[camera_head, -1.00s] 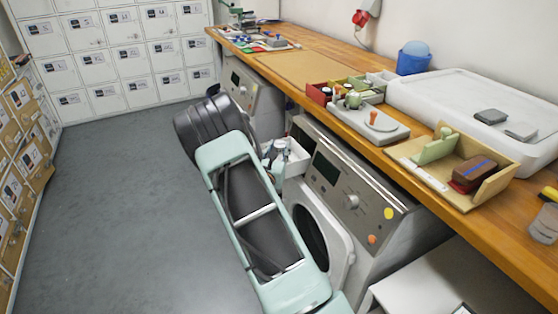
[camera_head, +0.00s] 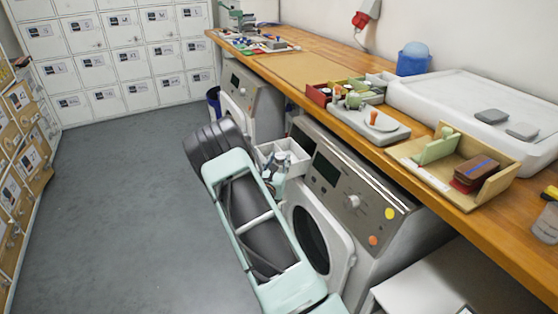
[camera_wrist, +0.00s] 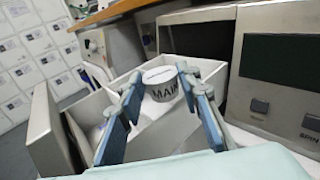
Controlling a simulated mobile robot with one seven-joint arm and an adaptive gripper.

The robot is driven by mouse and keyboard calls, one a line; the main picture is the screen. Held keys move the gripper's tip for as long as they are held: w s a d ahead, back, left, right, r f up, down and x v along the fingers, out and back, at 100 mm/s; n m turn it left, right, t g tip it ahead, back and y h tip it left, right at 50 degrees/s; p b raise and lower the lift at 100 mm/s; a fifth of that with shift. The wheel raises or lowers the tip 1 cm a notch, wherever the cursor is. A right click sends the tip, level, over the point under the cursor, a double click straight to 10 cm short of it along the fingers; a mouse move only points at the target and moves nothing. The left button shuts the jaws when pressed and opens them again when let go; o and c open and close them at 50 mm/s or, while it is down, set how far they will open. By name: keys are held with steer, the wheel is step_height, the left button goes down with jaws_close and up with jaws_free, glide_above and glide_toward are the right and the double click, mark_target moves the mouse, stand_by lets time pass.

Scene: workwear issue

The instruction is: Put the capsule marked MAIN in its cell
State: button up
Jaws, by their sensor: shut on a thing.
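The capsule marked MAIN (camera_wrist: 160,86) is a pale round-topped piece with dark lettering, between the fingertips of my gripper (camera_wrist: 158,92). My gripper is shut on it. In the wrist view the capsule is over the open white drawer (camera_wrist: 205,68), which has walls and partitions; I cannot tell whether it touches the drawer floor. In the head view the drawer (camera_head: 298,157) sticks out of the nearer washing machine (camera_head: 345,190). My gripper (camera_head: 276,176) is at its front left there, and the capsule cannot be made out. The fingers and capsule hide part of the drawer's inside.
The machine's control panel (camera_wrist: 285,85) stands close on the right in the wrist view. The round door (camera_head: 318,238) is below the drawer. The wooden worktop (camera_head: 300,68) above carries trays and boxes. The grey floor (camera_head: 110,200) at left is clear.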

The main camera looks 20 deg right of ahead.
steer(key=shift+f, duration=0.35)
steer(key=o, duration=1.1)
steer(key=shift+c, duration=0.2)
steer(key=shift+r, duration=0.15)
steer(key=shift+r, duration=0.3)
steer(key=p+v, duration=0.1)
steer(key=v, duration=1.1)
steer(key=shift+p, duration=0.35)
steer(key=shift+a+r, duration=0.1)
